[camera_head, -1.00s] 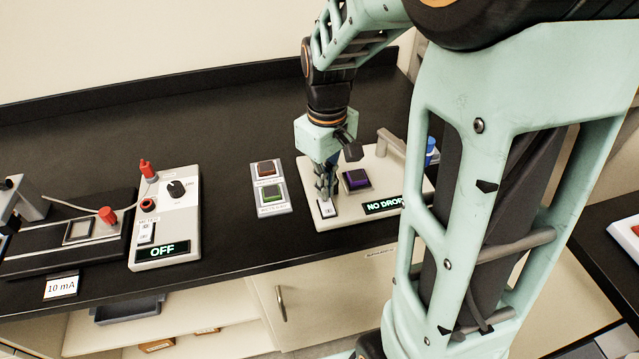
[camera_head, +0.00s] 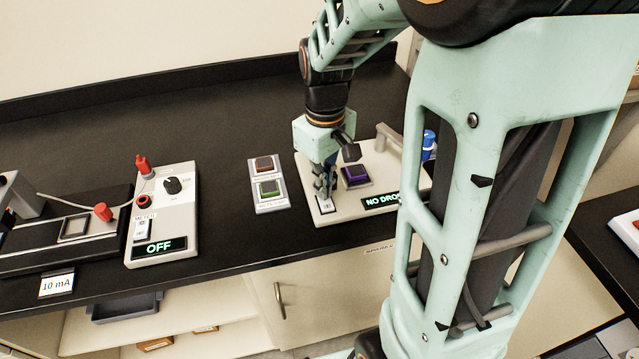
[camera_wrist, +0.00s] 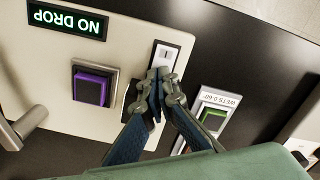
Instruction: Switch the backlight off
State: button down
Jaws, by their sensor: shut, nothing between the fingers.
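A white rocker switch (camera_head: 326,206) sits at the front left of a beige instrument base (camera_head: 308,178). In the wrist view the switch (camera_wrist: 166,56) has a dark frame and a line mark on its visible end; I read no backlight label. My gripper (camera_head: 325,196) points down at this switch, shut and empty. In the wrist view my fingertips (camera_wrist: 161,75) overlap one end of the switch and hide part of it. I cannot tell whether they touch it. The display (camera_head: 382,201) beside it reads NO DROP in green.
A purple button (camera_head: 355,174) sits behind and right of the switch. Farther left, a meter box (camera_head: 180,218) reads OFF. Dark bench behind is clear.

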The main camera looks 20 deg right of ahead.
jog(key=shift+f, duration=0.2)
jog(key=shift+r, duration=0.2)
notch_tip(320, 180, up, 7)
jog(key=p, duration=0.5)
jog(key=shift+p, duration=0.3)
jog(key=shift+f, duration=0.1)
